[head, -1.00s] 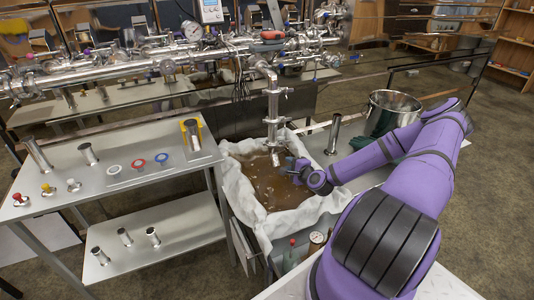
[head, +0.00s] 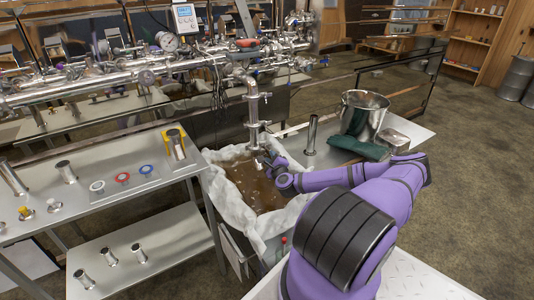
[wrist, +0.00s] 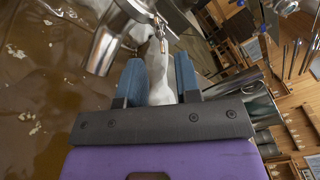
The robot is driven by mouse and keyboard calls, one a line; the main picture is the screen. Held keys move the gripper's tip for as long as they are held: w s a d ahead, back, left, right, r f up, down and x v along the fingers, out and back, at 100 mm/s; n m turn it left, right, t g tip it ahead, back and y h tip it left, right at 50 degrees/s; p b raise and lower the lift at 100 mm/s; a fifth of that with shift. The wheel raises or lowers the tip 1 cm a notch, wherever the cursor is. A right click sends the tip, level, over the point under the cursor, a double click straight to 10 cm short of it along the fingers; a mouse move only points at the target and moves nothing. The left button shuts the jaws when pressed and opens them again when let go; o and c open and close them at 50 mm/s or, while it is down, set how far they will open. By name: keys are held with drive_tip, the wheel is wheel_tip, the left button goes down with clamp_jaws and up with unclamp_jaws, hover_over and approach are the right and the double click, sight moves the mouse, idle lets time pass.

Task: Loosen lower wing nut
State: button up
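The vertical steel outlet pipe (head: 252,103) hangs from the manifold over a cloth-lined tub (head: 225,200) of brown liquid. Clamp fittings sit on its lower part; the lower wing nut is too small to make out in the head view. My gripper (head: 268,161) is beside the pipe's lower end, to its right. In the wrist view, my gripper's (wrist: 158,75) two blue fingers stand apart. A pale grey elongated part (wrist: 160,82) lies between them, with a gap visible on its left. A thin threaded rod and the steel pipe end (wrist: 106,48) show just beyond the fingertips.
A steel table (head: 100,185) with loose fittings and gaskets stands at left. A steel pot (head: 362,115), a green cloth (head: 358,146) and an upright tube (head: 311,135) stand on the table behind my arm. The manifold (head: 150,80) runs across the back.

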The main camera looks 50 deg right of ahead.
sight(266, 148)
drive_tip(key=shift+x, duration=2.45)
clamp_jaws()
